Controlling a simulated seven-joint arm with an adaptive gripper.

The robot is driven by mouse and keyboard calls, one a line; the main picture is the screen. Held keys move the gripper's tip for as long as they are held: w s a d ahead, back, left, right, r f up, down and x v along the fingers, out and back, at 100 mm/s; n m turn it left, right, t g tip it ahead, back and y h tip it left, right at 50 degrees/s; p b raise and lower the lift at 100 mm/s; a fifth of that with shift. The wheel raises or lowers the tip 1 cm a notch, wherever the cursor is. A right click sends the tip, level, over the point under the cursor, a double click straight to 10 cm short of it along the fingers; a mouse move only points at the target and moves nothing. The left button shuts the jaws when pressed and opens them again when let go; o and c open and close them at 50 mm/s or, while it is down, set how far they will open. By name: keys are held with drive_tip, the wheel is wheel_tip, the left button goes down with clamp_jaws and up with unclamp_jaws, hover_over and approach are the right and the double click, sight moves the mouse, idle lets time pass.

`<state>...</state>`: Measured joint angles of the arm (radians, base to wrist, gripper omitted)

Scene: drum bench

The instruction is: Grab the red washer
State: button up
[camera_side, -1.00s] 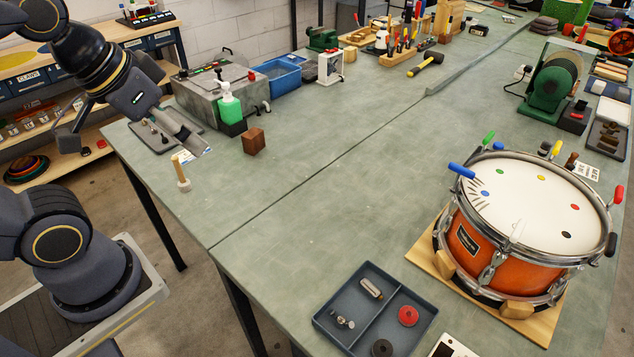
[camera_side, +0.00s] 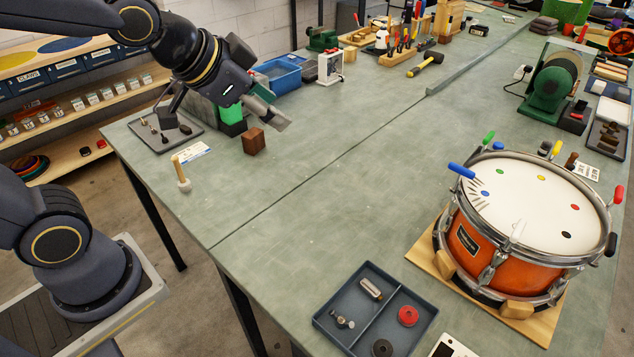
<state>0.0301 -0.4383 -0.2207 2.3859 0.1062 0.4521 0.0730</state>
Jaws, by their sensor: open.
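The red washer (camera_side: 408,316) lies flat in the right compartment of a dark grey divided tray (camera_side: 329,323) at the front of the bench. A dark washer (camera_side: 382,348) lies below it in the same compartment. My gripper (camera_side: 232,118) is open and empty, above the left part of the bench near the brown wooden block. It is far up and left of the red washer. One of its fingers reaches right, and the other points down to the left.
The orange drum (camera_side: 495,250) on its wooden board stands right of the tray. The bench (camera_side: 320,210) between my gripper and the tray is clear.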

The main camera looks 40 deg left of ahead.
drive_tip(key=w+d+f+m+g+h, duration=0.1)
drive_tip(key=w+d+f+m, duration=0.15)
drive_tip(key=d, duration=0.25)
drive_tip(key=w+d+f+m+h, duration=0.1)
drive_tip(key=d+f, duration=0.2)
drive_tip(key=d, duration=0.2)
drive_tip(key=m+g+h, duration=0.3)
drive_tip(key=g, duration=0.1)
approach(408, 314)
drive_tip(key=shift+d+x, duration=0.25)
drive_tip(key=shift+x, duration=0.85)
drive_tip(key=shift+a+x, duration=0.2)
drive_tip(key=shift+x, duration=2.85)
drive_tip(key=shift+c, duration=0.3)
drive_tip(key=c, duration=0.4)
